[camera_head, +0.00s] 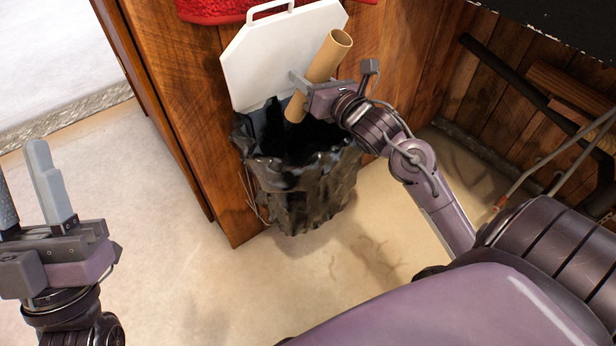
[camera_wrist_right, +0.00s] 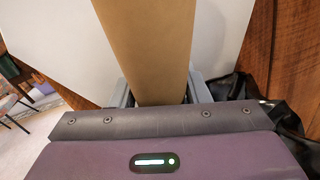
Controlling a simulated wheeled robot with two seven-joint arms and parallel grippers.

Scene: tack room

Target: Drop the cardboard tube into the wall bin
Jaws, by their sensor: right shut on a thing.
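The brown cardboard tube (camera_head: 328,58) is held tilted by my right gripper (camera_head: 305,84), which is shut on it. Its lower end hangs over the open mouth of the wall bin, and its upper open end points up and right. The wall bin has a black bag (camera_head: 305,190) and a raised white lid (camera_head: 275,55) behind the tube. In the right wrist view the tube (camera_wrist_right: 150,45) stands between the fingers, with the white lid behind it and black bag at the right. My left gripper (camera_head: 30,190) is at the lower left, fingers apart and empty, away from the bin.
A wooden panel wall (camera_head: 170,90) stands behind and left of the bin. A red cloth (camera_head: 225,10) hangs above the lid. Wooden slats and a dark bar (camera_head: 500,65) are at the right. Pale floor (camera_head: 180,260) is clear in front.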

